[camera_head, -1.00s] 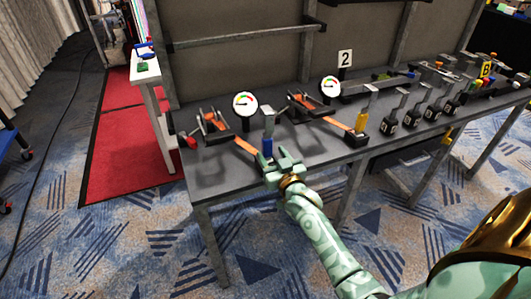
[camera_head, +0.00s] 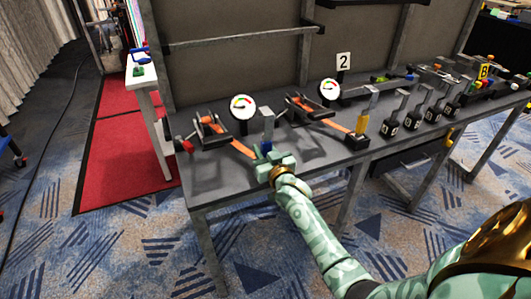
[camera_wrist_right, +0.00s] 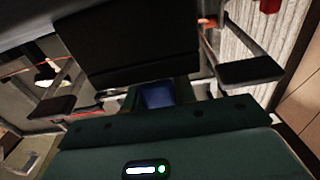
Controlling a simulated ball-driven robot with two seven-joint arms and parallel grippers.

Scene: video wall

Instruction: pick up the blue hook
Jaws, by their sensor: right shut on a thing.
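The blue hook (camera_head: 265,147) is near the front edge of the dark table, below a grey upright plate (camera_head: 268,124). Only a small part of it shows in the head view, as my right gripper (camera_head: 268,161) covers the rest. My right gripper is shut on it. In the right wrist view the blue hook (camera_wrist_right: 157,95) shows as a dark blue patch between the fingers. An orange strap (camera_head: 240,148) runs from a black ratchet-like device (camera_head: 210,128) toward the hook. My left gripper is not in view.
The dark table (camera_head: 215,182) holds a round gauge (camera_head: 243,107) behind the hook and a second gauge (camera_head: 329,90) to the right. The front left tabletop is clear.

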